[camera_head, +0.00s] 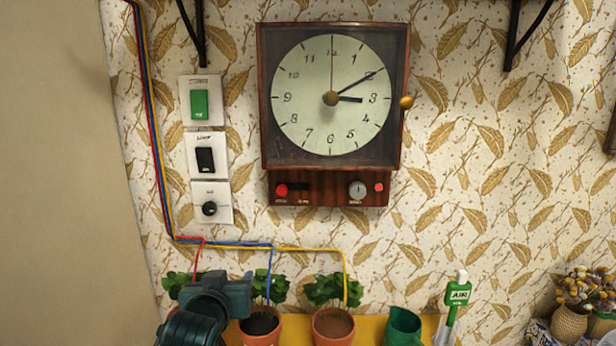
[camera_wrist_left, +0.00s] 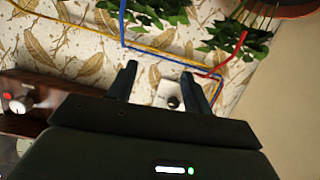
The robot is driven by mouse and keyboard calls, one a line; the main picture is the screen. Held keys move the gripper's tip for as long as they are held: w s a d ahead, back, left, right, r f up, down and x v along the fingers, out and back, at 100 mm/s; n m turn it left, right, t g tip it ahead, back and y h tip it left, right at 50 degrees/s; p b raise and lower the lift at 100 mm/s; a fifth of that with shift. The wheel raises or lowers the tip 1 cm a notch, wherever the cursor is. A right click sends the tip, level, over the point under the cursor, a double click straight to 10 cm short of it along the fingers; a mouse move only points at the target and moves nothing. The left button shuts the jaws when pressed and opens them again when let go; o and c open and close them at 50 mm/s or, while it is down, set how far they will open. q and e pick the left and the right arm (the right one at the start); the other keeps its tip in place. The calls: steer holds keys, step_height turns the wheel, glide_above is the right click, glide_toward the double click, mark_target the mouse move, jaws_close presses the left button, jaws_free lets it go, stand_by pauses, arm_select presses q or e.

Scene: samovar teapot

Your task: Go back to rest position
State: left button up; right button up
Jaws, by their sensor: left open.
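My left gripper (camera_head: 224,290) is at the bottom left of the head view, in front of the potted plants and below the wall switches. It hides part of the leftmost plant (camera_head: 178,284). In the left wrist view its two fingers (camera_wrist_left: 160,80) are spread apart with nothing held between them. A small white panel with a black knob (camera_wrist_left: 173,102) shows behind the fingers, on the wall. My right gripper is in neither view.
A wall clock (camera_head: 331,95) hangs above a yellow shelf (camera_head: 295,330). Switches (camera_head: 206,155) and coloured wires (camera_head: 160,150) are on the wall.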

arm_select(q)
steer(key=s+f+m+g+h, duration=0.2)
steer(key=s+f, duration=1)
steer(key=f, duration=0.4)
steer(key=s+f+m+g, duration=0.1)
steer(key=s+f, duration=0.3)
steer(key=s, duration=0.4)
steer(key=s+f+g+h+p, duration=0.1)
steer(key=s+f, duration=0.3)
steer(key=s, duration=0.3)
steer(key=shift+s+d+f+m, duration=0.15)
steer(key=shift+s+f+m, duration=0.1)
steer(key=shift+s+m, duration=0.15)
